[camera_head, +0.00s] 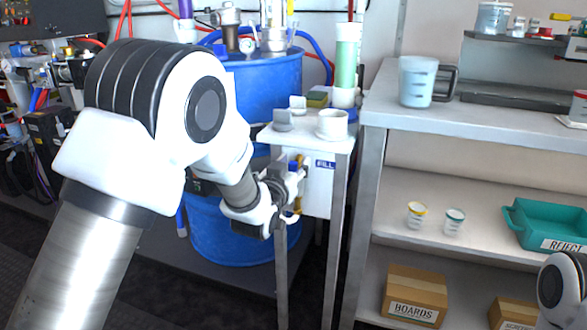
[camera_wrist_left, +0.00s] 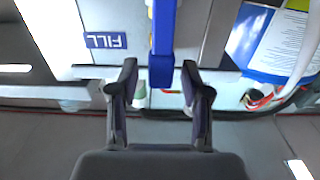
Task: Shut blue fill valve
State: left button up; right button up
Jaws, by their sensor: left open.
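The blue handle of the fill valve (camera_wrist_left: 162,62) shows in the left wrist view, hanging down the picture from the top edge. Its end lies between the fingertips of my left gripper (camera_wrist_left: 158,80), with a gap visible on each side. The blue FILL label (camera_wrist_left: 106,41) appears upside down to its left. In the head view my left gripper (camera_head: 297,187) is at the white panel under the small stand, left of the FILL label (camera_head: 325,163). My right gripper is out of view.
A blue drum (camera_head: 225,235) stands behind my left arm. The small stand (camera_head: 338,148) carries a white cup (camera_head: 332,124), and its front legs are close to the gripper. A metal shelf (camera_head: 490,123) with a measuring jug (camera_head: 417,81) stands to the right.

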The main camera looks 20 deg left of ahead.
pick_arm(q)
jog(key=shift+w, duration=0.15)
jog(key=shift+c, duration=0.4)
grip_shut()
jog(key=shift+a, duration=0.15)
jog(key=a+n+p, duration=0.1)
jog(key=a+n, duration=0.1)
jog(key=n, duration=0.1)
jog(key=shift+a+f+n, duration=0.1)
jog(key=shift+a+n, duration=0.05)
jog(key=shift+n, duration=0.15)
jog(key=a+f+n, duration=0.5)
jog(key=f+n, duration=0.3)
jog(key=n, duration=0.6)
jog(key=shift+a+n, duration=0.3)
jog(key=shift+w, duration=0.1)
